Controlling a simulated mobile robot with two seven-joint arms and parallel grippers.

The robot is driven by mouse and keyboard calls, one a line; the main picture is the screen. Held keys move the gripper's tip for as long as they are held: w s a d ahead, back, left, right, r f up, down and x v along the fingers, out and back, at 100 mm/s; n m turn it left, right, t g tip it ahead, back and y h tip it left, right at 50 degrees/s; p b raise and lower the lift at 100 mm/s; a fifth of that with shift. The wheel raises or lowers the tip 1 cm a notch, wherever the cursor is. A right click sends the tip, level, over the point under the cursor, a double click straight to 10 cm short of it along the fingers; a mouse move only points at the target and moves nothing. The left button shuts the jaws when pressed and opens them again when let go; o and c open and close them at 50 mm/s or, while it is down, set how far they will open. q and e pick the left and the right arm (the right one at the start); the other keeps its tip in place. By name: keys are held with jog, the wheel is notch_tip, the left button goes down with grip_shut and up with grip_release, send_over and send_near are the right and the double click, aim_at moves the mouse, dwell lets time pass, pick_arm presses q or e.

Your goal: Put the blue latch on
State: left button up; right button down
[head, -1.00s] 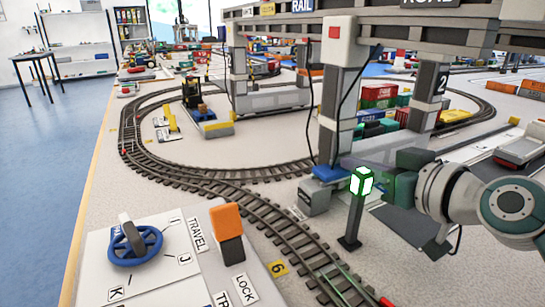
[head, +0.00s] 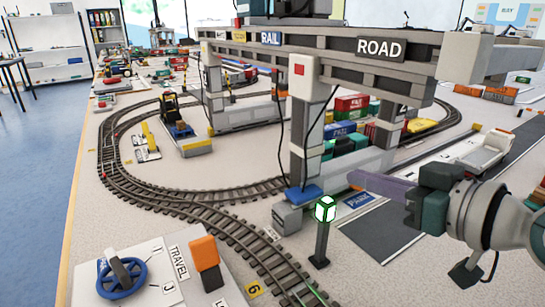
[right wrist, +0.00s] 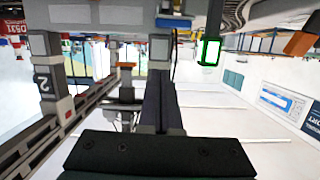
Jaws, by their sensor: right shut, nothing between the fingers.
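The blue latch (head: 305,195) is a flat blue piece at the foot of the near crane leg, on top of a grey block (head: 287,218). A small blue piece (right wrist: 173,22), probably the same latch, shows near the top of the right wrist view. My right gripper (head: 353,179) is shut and empty, its fingers pointing left toward the leg. It is to the right of the latch and slightly higher, apart from it in the head view. The shut fingers (right wrist: 160,95) show in the middle of the right wrist view. My left gripper is not in view.
A green-lit signal post (head: 325,209) stands in front of the latch, between it and my right arm. The curved track (head: 235,225) runs to the left. A control panel (head: 185,262) with a blue handwheel (head: 122,277) and an orange lever (head: 204,253) is front left.

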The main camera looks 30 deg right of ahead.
jog(key=s+a+r+n+g+y+p, duration=0.25)
jog(key=s+a+r+g+p, duration=0.35)
jog(key=a+p, duration=0.45)
jog(key=s+a+r+g+h+p, duration=0.1)
jog(key=s+r+g+h+p, duration=0.3)
jog(key=s+r+p, duration=0.65)
jog(key=s+r+m+g+p, duration=0.1)
jog(key=s+r+p, duration=0.2)
jog(key=r+p, duration=3.2)
jog(key=p, duration=0.3)
jog(key=shift+r+g, duration=0.2)
jog(key=shift+g, duration=0.1)
jog(key=shift+d, duration=0.1)
